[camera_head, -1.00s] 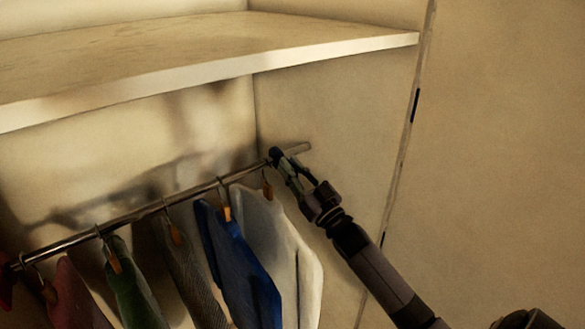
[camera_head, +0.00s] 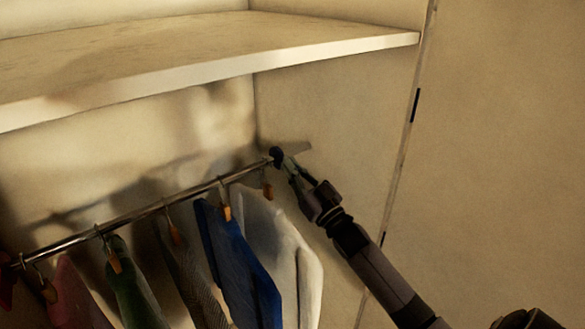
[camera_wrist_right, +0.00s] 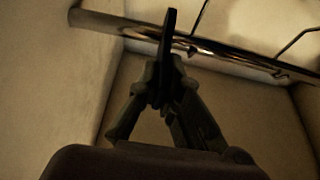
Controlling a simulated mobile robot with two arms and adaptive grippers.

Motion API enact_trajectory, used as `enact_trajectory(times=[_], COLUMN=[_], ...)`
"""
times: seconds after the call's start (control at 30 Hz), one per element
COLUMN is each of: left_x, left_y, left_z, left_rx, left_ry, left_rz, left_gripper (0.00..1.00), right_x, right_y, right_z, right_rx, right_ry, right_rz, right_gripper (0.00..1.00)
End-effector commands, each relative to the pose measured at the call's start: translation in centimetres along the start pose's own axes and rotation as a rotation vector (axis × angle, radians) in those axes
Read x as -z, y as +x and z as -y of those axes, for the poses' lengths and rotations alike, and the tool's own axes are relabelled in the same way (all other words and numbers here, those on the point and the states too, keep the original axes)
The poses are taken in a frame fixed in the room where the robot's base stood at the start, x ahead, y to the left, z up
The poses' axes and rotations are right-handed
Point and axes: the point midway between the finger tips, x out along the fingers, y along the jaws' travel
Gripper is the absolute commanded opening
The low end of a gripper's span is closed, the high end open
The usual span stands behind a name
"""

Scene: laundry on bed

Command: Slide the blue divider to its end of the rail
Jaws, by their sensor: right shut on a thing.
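The metal rail (camera_head: 135,215) runs from the lower left up to the right side wall of the closet. My right gripper (camera_head: 279,158) is at the rail's right end, close to that wall. It is shut on the blue divider, which the fingers largely hide; no clear blue of it shows. In the right wrist view the right gripper (camera_wrist_right: 165,60) has its dark fingers together, reaching up across the rail (camera_wrist_right: 225,52). My left gripper is not in view.
A row of garments hangs from the rail: a white one (camera_head: 285,245) nearest the gripper, then a blue one (camera_head: 243,270), a grey one (camera_head: 190,275) and a green one (camera_head: 132,285). A shelf (camera_head: 200,60) lies above. The side wall (camera_head: 340,120) bounds the right.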

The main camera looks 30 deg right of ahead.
Motion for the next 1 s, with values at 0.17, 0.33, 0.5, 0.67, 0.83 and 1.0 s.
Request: enact_trajectory(times=[0.17,0.33,0.5,0.67,0.83,1.0], left_x=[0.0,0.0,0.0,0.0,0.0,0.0], left_y=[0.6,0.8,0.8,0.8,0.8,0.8], left_z=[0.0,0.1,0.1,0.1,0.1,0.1], left_rx=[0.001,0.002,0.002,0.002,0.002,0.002], left_ry=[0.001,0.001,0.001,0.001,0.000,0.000], left_rz=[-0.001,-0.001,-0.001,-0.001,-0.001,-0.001], left_gripper=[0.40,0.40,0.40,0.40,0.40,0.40], right_x=[-0.2,-0.1,-0.1,-0.1,0.0,0.0], right_y=[-0.1,0.0,0.0,0.0,0.0,0.0], right_z=[-2.1,-3.6,-3.5,-3.5,-3.5,-3.5], right_rx=[-0.001,-0.001,-0.001,-0.001,-0.001,-0.001], right_ry=[-0.006,-0.003,-0.001,-0.001,-0.001,-0.001], right_rz=[0.002,0.001,0.001,0.001,0.001,0.000], right_gripper=[0.00,0.00,0.00,0.14,0.25,0.27])
